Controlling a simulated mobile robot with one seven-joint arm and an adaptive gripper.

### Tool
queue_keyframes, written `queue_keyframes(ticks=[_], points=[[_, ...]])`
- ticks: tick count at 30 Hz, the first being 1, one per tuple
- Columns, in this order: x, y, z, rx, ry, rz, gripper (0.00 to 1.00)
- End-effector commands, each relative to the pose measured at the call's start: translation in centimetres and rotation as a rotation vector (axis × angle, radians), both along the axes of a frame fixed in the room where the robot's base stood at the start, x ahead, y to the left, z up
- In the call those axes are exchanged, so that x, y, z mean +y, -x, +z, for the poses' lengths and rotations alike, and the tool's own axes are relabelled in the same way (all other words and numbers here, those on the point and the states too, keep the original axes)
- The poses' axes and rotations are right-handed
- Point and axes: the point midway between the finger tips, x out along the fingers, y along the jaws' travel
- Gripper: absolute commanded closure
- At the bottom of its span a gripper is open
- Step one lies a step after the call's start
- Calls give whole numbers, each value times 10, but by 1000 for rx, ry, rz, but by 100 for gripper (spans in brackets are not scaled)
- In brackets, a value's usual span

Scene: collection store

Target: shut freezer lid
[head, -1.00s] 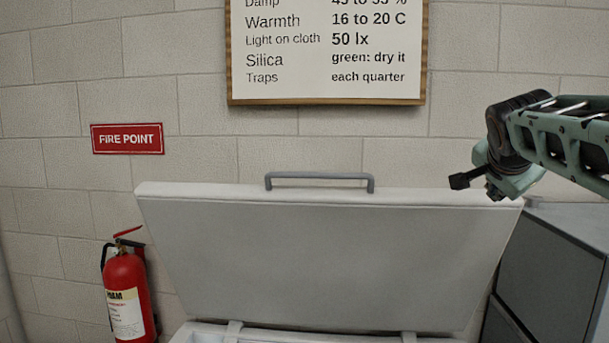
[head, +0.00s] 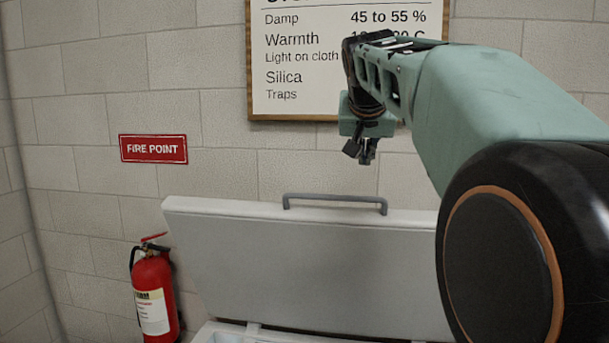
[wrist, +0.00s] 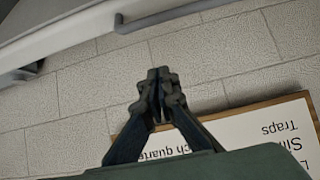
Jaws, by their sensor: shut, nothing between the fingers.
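The freezer lid (head: 310,270) stands raised and tilted, a pale panel with a grey bar handle (head: 335,199) along its top edge. The freezer body (head: 225,335) shows only as a strip below it. My gripper (head: 361,160) is shut and empty, above the lid's top edge and a little right of the handle's middle, apart from both. In the wrist view the shut fingers (wrist: 158,72) point toward the wall, with the lid (wrist: 70,35) and its handle (wrist: 170,14) beyond them at the top. My arm hides the lid's right end.
A red fire extinguisher (head: 153,293) stands left of the freezer, below a red FIRE POINT sign (head: 153,149). A framed notice (head: 290,95) hangs on the block wall behind my arm.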

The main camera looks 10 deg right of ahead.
Motion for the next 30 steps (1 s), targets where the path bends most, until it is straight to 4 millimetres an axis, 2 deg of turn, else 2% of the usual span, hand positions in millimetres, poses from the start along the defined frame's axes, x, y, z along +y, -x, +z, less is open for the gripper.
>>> queue_keyframes(ticks=[3,8,19,30], points=[[5,-3,-1,14,7,24,100],[0,-16,-14,18,7,25,100],[-24,-73,-63,18,7,23,100],[-13,-46,-81,13,8,24,100]])
